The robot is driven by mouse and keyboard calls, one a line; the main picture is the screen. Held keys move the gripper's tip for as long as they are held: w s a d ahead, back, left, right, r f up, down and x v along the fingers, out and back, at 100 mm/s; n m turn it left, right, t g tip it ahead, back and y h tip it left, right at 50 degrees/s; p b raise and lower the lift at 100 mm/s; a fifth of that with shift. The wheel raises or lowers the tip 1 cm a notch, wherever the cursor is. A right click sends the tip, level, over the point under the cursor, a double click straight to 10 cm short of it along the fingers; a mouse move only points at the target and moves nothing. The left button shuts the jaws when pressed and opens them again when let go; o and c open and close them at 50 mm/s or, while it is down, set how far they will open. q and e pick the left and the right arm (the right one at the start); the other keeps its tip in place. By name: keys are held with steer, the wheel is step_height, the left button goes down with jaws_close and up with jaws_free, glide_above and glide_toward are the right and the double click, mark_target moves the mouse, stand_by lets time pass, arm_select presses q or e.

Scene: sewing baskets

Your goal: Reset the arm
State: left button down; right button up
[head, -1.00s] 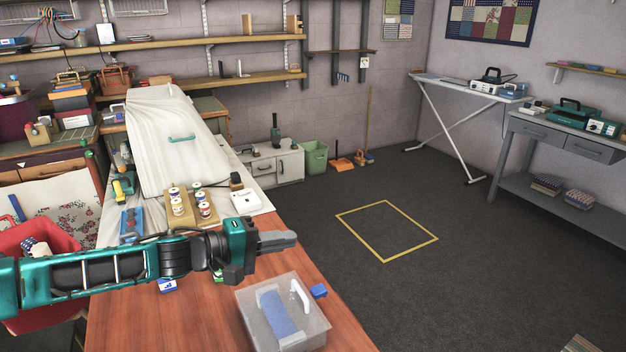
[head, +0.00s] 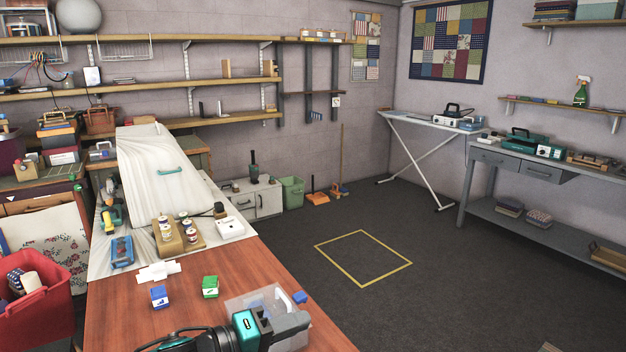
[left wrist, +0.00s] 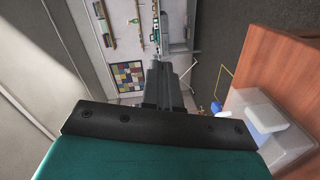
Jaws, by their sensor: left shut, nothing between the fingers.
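My left gripper (head: 286,325) is low in the head view, over the near part of the wooden table (head: 130,318). Its grey fingers are shut with nothing between them. They partly hide a clear plastic box (head: 240,302) on the table. In the left wrist view the shut fingers (left wrist: 158,70) point up the picture, and the box (left wrist: 235,102) shows at the right, apart from them. My right gripper is in neither view.
A blue box (head: 159,296), a green box (head: 210,286) and a white piece (head: 158,271) stand on the table. A spool rack (head: 172,243) is behind them. A red basket (head: 50,310) is at the left. The floor to the right is clear.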

arm_select(q)
steer(key=s+d+f+m+t, duration=0.2)
steer(key=s+d+f, duration=0.1)
steer(key=s+d, duration=0.15)
steer(key=s+a+f+m+y, duration=0.3)
steer(key=s+a+f+y, duration=0.9)
steer(key=s+a+f, duration=0.4)
steer(key=s+a, duration=0.1)
steer(key=a, duration=0.2)
steer(key=shift+m, duration=0.4)
steer(key=shift+s, duration=0.1)
